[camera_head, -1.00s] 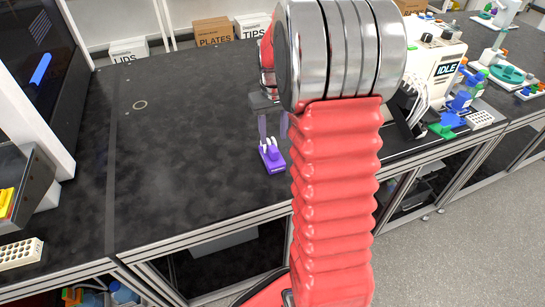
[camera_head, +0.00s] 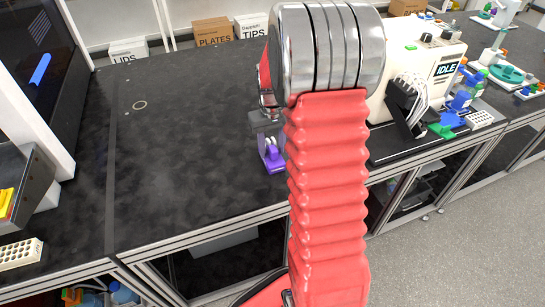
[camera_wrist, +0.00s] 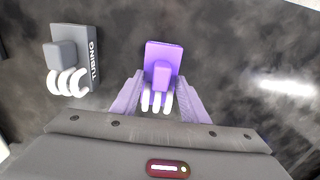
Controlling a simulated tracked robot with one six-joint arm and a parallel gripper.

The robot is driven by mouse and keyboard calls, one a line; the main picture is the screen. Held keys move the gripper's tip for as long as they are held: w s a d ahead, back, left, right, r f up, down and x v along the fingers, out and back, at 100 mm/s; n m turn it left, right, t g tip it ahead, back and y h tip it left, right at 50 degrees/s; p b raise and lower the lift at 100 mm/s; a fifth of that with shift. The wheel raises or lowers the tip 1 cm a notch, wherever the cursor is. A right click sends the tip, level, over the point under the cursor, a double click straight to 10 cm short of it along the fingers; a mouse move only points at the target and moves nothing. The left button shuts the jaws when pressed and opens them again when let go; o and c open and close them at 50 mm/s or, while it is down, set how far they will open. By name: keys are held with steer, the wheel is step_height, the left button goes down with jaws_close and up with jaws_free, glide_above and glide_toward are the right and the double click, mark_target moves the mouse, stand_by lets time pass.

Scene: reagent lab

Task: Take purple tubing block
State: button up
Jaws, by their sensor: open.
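The purple tubing block (camera_wrist: 163,58), with white tube loops at its near end, lies on the black bench. In the wrist view it sits between and just beyond the fingers of my gripper (camera_wrist: 158,98), which are open on either side of its loops. In the head view the purple block (camera_head: 272,153) is near the bench's front edge, with my gripper (camera_head: 270,138) right at it. Contact between fingers and block cannot be told. My arm hides part of the gripper in the head view.
A grey block marked TUBING (camera_wrist: 70,58) with white loops lies left of the purple one in the wrist view. A white machine marked IDLE (camera_head: 425,65) stands right of my arm. A white rack (camera_head: 20,253) is at the left. The bench's left middle is clear.

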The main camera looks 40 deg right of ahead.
steer(key=shift+c, duration=0.5)
jaws_close()
stand_by(0.3)
